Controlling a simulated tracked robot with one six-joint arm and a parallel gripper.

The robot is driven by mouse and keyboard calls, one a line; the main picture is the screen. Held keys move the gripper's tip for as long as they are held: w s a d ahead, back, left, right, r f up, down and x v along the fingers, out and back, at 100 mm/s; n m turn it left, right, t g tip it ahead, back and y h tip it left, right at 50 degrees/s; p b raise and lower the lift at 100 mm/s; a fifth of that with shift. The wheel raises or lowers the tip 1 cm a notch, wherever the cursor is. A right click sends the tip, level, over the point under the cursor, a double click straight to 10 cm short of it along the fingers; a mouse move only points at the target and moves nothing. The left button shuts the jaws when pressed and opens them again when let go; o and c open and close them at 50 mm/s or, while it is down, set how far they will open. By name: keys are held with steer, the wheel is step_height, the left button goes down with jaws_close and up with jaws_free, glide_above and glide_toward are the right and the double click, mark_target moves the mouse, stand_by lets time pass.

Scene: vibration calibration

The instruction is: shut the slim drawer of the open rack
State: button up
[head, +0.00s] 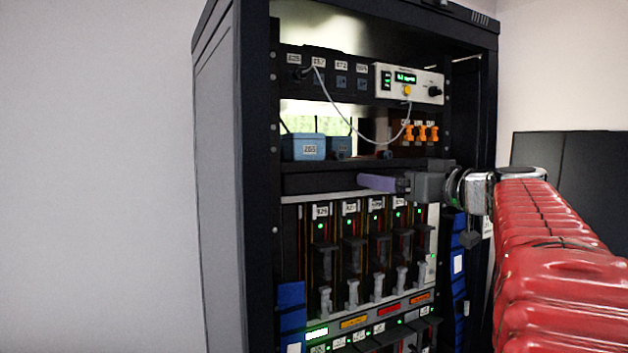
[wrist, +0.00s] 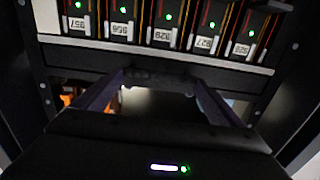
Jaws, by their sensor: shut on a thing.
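The slim drawer (head: 318,184) is a dark, low front across the open rack (head: 233,180), just under a shelf and above the row of card modules. It also shows as a dark band (wrist: 80,63) in the wrist view, which looks upside down. How far it stands out is hard to tell. My gripper (head: 362,182) reaches in from the right, its purple finger at the drawer front. In the wrist view my gripper (wrist: 157,78) has its two purple fingers apart, one at each end of a dark handle on the drawer, holding it. The handle is hidden in the head view.
Above are a blue box (head: 303,147), orange clips (head: 420,132) and a white instrument (head: 408,84) with a cable hanging from it. Card modules (head: 352,255) with handles stick out below. Dark panels (head: 575,160) stand at right. The left side is clear wall.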

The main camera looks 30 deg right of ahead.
steer(key=shift+w+r, duration=0.1)
steer(key=shift+r, duration=0.05)
steer(key=o, duration=1.3)
steer(key=shift+w, duration=0.1)
steer(key=s, duration=1.3)
steer(key=shift+s+a, duration=0.3)
steer(key=shift+s, duration=0.1)
